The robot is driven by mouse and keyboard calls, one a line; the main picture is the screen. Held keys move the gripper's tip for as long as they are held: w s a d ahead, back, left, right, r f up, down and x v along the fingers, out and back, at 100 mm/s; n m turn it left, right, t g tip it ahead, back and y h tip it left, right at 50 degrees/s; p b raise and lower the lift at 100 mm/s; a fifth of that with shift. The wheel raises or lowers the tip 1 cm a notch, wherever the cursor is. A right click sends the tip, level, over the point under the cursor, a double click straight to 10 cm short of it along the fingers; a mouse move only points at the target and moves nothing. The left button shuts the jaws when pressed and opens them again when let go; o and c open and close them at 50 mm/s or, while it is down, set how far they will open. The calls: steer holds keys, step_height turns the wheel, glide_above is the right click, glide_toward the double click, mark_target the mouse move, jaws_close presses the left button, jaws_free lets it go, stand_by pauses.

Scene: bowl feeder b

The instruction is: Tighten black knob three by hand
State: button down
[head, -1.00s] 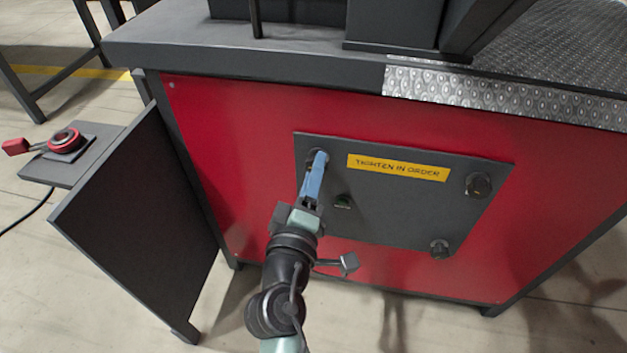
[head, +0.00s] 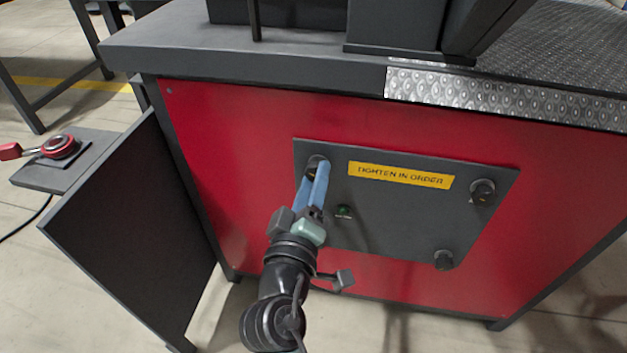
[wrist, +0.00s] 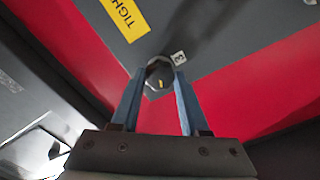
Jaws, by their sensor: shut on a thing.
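Black knob three (wrist: 158,76) is a dark faceted knob with a yellow mark on its face, and a white "3" label (wrist: 179,58) sits beside it in the wrist view. My gripper (wrist: 158,84) has its two blue fingers on either side of the knob, shut on it. In the head view my gripper (head: 317,176) is at the upper left corner of the grey panel (head: 385,225), with the knob (head: 315,160) partly hidden behind the fingertips.
Two other black knobs, at upper right (head: 483,192) and lower right (head: 444,260), stick out of the panel. A yellow "TIGHTEN IN ORDER" label (head: 401,175) and a small green light (head: 343,211) are near my gripper. A dark side panel (head: 135,235) stands at left.

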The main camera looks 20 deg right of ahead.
steer(key=shift+c, duration=2)
jaws_free()
steer(key=shift+s+a, duration=0.1)
steer(key=p+v, duration=0.2)
steer(key=v, duration=1)
steer(key=shift+s+a, duration=0.2)
steer(key=shift+s, duration=0.1)
